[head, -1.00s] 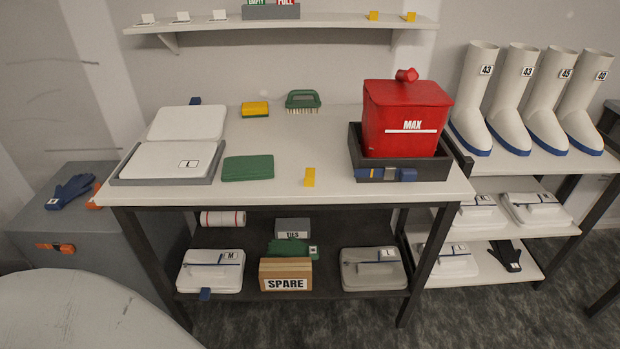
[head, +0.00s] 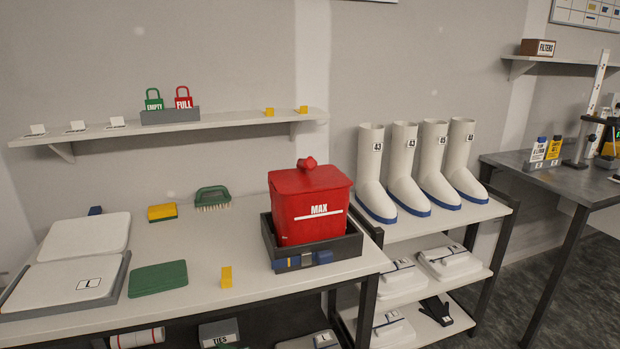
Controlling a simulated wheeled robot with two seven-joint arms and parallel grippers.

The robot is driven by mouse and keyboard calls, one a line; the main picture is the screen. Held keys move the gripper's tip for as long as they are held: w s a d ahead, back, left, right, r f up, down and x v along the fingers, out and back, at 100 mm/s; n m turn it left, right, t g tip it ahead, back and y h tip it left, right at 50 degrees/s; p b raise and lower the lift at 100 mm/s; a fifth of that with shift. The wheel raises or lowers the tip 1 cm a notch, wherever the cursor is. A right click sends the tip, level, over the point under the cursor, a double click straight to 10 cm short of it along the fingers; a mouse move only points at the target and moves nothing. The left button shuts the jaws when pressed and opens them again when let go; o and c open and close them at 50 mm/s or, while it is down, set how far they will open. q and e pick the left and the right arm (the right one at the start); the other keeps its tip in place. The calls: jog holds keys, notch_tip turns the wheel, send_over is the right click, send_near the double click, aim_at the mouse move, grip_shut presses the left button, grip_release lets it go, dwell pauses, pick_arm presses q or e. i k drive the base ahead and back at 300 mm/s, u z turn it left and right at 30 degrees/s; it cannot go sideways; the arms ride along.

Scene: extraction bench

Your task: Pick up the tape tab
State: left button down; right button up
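A small yellow tab (head: 226,277) stands on the bench near its front edge, between the green pad and the red bin's tray. It may be the tape tab. Two similar yellow tabs sit on the wall shelf, one on the left (head: 269,112) and one on the right (head: 302,109). No label on any of them can be read. Neither of my grippers shows in the head view.
On the white bench (head: 205,238) are a red bin (head: 310,205) in a dark tray (head: 342,246), a green pad (head: 158,278), a yellow sponge (head: 162,212), a green brush (head: 212,198) and white packs (head: 66,284). Boots (head: 404,165) stand on the right rack.

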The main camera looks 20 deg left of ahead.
aim_at(226, 280)
jog(key=k, duration=0.5)
jog(key=u, duration=2.1)
jog(key=i, duration=1.4)
jog(key=z, duration=1.4)
